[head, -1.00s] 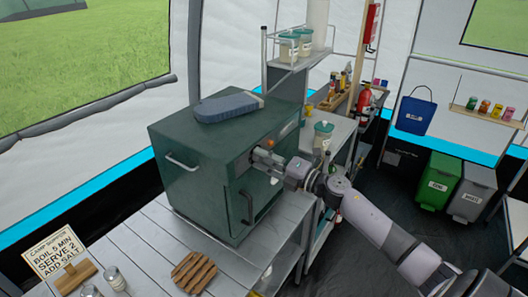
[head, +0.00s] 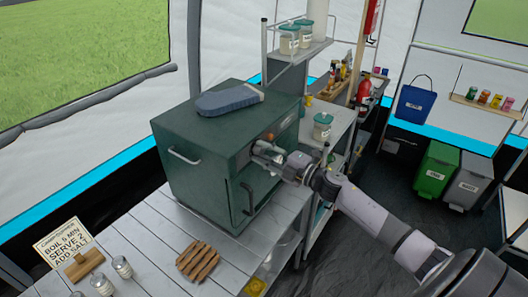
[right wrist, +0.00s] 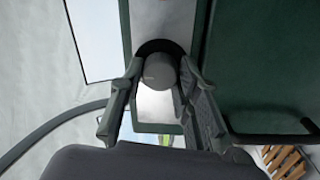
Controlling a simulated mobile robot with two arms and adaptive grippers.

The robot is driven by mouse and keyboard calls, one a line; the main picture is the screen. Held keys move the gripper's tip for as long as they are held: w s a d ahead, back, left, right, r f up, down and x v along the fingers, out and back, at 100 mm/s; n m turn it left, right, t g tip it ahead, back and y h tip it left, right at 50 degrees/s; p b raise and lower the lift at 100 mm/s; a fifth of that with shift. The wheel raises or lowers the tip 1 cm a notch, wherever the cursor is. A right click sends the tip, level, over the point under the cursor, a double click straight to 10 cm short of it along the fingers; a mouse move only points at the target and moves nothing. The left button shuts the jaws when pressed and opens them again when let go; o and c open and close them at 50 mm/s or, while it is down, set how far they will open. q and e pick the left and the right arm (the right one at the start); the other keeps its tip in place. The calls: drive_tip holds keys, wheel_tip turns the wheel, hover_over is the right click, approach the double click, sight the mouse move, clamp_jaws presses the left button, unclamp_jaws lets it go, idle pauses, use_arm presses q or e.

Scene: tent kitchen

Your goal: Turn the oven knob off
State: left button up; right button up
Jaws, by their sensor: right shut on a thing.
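The dark green oven (head: 195,150) stands on the slatted table, its door and front panel facing right. My right gripper (head: 264,154) is at the upper part of that panel. In the right wrist view, the round grey oven knob (right wrist: 159,72) sits between the two dark fingers of my right gripper (right wrist: 160,82), which is shut on it. The fingers hide the knob's sides, and its pointer mark cannot be read. In the head view the gripper covers the knob. My left gripper is not in view.
A blue-grey folded cloth or mitt (head: 229,102) lies on top of the oven. A wooden trivet (head: 197,260), jars (head: 122,267) and a sign (head: 64,247) are on the table (head: 150,240). A shelf rack (head: 335,140) stands behind. Floor to the right is open before the bins (head: 437,170).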

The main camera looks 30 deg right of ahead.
drive_tip(key=o, duration=1.2)
drive_tip(key=shift+c, duration=0.2)
drive_tip(key=v, duration=1.2)
drive_tip(key=shift+d, duration=0.1)
